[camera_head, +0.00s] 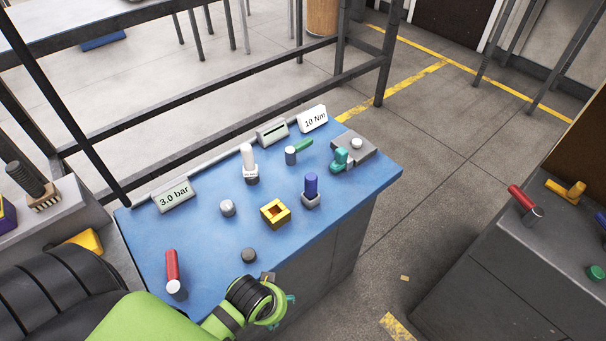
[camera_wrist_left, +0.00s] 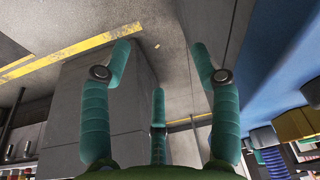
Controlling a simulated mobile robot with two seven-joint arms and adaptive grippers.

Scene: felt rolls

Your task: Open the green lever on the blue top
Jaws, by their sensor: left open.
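The blue top (camera_head: 205,245) covers a grey bench in the head view. On its far part, the green lever (camera_head: 303,145) lies flat from a short grey post (camera_head: 291,156) and points right. My right gripper is not in view.
A red lever (camera_head: 171,264), grey knobs (camera_head: 227,208), a yellow square piece (camera_head: 275,212), a blue-capped post (camera_head: 311,187) and a white-topped post (camera_head: 249,158) stand between. Signs (camera_head: 174,196) line the back edge. Another grey bench (camera_head: 500,270) is at right.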

